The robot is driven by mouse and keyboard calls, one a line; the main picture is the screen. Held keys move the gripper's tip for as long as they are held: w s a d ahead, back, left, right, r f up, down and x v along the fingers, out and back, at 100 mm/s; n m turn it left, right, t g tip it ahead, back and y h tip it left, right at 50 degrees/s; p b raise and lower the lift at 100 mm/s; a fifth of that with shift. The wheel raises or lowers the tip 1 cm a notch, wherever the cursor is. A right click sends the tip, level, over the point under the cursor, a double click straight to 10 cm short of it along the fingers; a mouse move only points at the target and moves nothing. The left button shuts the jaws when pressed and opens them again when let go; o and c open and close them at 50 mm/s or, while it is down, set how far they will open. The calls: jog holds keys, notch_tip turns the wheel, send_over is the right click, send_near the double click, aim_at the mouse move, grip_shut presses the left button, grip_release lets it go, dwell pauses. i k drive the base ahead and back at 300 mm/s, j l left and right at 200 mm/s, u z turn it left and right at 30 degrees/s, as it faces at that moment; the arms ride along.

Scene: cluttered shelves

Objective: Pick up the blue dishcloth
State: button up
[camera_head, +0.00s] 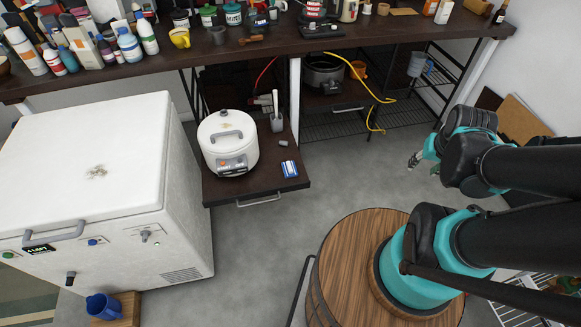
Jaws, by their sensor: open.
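A small blue and white item (290,169) lies on the pulled-out dark shelf, right of the white rice cooker. It may be the folded blue dishcloth, but it is too small to be sure. My gripper (416,161) is at the right, above the grey floor. It is small in the view and partly hidden by my arm. It is open, and no object shows in it. It is well to the right of the blue and white item and apart from it.
The white rice cooker (228,143) and a utensil cup (277,122) share the pulled-out shelf (257,187). A white chest freezer (85,160) stands left. A wooden barrel (345,255) stands in front. The long counter (270,48) is cluttered. Grey floor between shelf and gripper is clear.

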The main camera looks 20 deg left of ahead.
aim_at(289, 169)
jog(key=u, duration=1.1)
